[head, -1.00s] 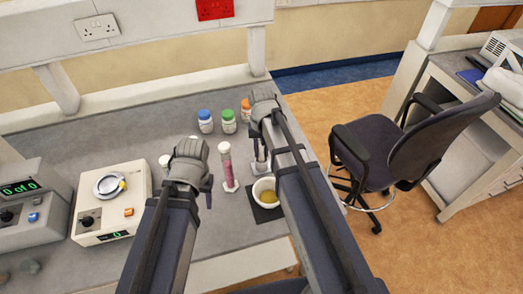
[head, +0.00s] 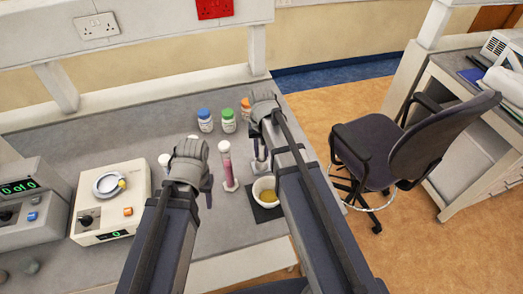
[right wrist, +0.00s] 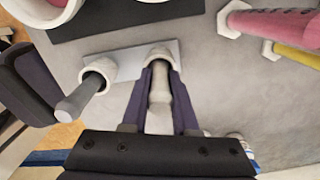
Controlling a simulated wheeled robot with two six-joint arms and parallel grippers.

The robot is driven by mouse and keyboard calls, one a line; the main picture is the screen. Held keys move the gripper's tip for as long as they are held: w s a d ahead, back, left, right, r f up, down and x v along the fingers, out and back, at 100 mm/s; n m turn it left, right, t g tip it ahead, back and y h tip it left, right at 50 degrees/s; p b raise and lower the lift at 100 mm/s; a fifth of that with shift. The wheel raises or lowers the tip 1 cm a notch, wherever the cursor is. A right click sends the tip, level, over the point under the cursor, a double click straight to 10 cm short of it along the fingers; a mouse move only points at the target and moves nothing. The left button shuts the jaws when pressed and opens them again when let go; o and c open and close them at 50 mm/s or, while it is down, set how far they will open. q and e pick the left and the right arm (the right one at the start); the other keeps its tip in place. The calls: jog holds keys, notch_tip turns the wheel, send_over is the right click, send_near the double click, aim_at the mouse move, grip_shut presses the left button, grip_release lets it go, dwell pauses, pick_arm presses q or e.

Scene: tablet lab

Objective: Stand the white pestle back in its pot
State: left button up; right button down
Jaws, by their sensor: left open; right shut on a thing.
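The white pestle (right wrist: 159,90) is between the fingers of my right gripper (right wrist: 160,75), which is shut on it. Its far end meets the mouth of a small white pot (right wrist: 158,55) on a grey plate (right wrist: 128,62); I cannot tell how deep it sits. In the head view the right gripper (head: 260,160) points down behind the white bowl, and the arm hides most of the pestle and pot. My left gripper (head: 207,192) is open and empty above the bench, left of the pink tube.
A second small pot (right wrist: 103,70) beside it holds a grey-handled pestle (right wrist: 80,100). The white bowl (head: 264,183) with yellow contents stands on a dark mat (head: 268,213). A pink tube (head: 227,168), several bottles (head: 205,121) and a balance (head: 112,200) are on the bench.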

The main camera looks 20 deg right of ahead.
pick_arm(q)
jog(key=shift+f+b, duration=0.3)
pick_arm(e)
jog(key=shift+f, duration=0.3)
dwell(0.5)
jog(key=c, duration=0.6)
grip_release()
pick_arm(q)
jog(key=shift+r, duration=0.1)
pick_arm(e)
notch_tip(320, 180, up, 8)
jog(key=p, duration=0.8)
jog(key=shift+w, duration=0.1)
pick_arm(q)
notch_tip(320, 180, up, 8)
jog(key=shift+f, duration=0.2)
pick_arm(e)
jog(key=shift+f, duration=0.1)
